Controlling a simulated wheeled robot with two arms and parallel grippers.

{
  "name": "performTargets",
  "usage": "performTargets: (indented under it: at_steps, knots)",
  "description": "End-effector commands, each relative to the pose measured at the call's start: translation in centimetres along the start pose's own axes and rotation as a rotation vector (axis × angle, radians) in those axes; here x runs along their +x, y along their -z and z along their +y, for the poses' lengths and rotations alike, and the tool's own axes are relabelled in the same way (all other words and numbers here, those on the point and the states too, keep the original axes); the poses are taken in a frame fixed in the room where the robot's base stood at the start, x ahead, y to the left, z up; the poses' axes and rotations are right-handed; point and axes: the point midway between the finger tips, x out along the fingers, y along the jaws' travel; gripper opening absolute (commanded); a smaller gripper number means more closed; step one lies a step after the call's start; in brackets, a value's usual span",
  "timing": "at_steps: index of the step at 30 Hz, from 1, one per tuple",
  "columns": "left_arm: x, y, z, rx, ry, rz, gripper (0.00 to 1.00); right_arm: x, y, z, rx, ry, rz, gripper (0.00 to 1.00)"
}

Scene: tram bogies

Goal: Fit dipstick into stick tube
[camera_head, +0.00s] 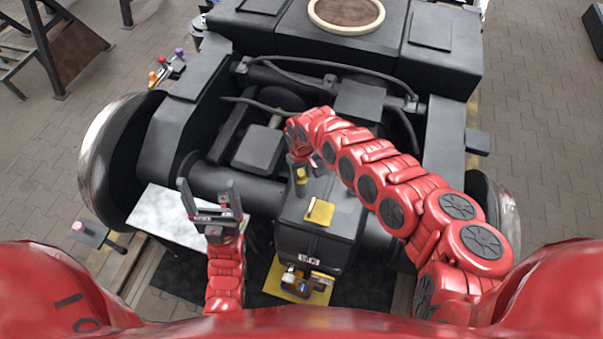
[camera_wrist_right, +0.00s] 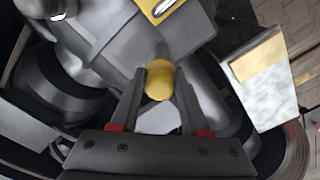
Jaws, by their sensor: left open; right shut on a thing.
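My right gripper (camera_head: 301,163) is shut on a yellow knob-like piece, apparently the dipstick's handle (camera_head: 301,176), over the middle of the dark bogie. In the right wrist view the yellow round end (camera_wrist_right: 160,80) sits between the two fingers (camera_wrist_right: 158,88). The rest of the dipstick is hidden below its handle. I cannot make out the stick tube or tell whether the dipstick is in it. My left gripper (camera_head: 209,190) is open and empty, pointing away from me above the left part of the bogie.
A yellow plate with a pale oblong piece (camera_head: 320,211) lies on the dark housing (camera_head: 309,236) nearer me. A yellow mat (camera_head: 270,285) with small items is at the front. A pale metal plate (camera_head: 167,211) lies at left. Cables (camera_head: 340,67) run across the back.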

Motion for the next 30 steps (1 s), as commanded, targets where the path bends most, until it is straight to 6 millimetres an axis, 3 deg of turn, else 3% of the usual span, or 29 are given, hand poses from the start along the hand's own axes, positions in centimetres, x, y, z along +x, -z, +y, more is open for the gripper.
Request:
performTargets:
  at_steps: [2,3,8,20,25,30]
  knots:
    - [-0.3,0.0,0.0,0.0,0.0,0.0,0.88,0.3,0.0,0.0,0.0,0.0,0.0,0.0]
    - [-0.1,0.0,0.0,0.0,0.0,0.0,0.88,0.2,0.0,0.0,0.0,0.0,0.0,0.51]
    - [-0.1,0.0,0.0,0.0,0.0,0.0,0.88,0.1,0.0,0.0,0.0,0.0,0.0,0.79]
    - [0.0,0.0,0.0,0.0,0.0,0.0,0.88,-0.6,0.2,0.0,-0.001,0.0,0.003,0.8]
    - [0.4,0.1,0.0,0.0,0.0,0.0,0.88,-3.1,-0.1,0.3,-0.001,-0.004,-0.001,0.8]
    - [0.2,0.0,0.0,0.0,0.0,0.0,0.88,-7.5,0.3,0.4,0.0,-0.005,0.01,0.8]
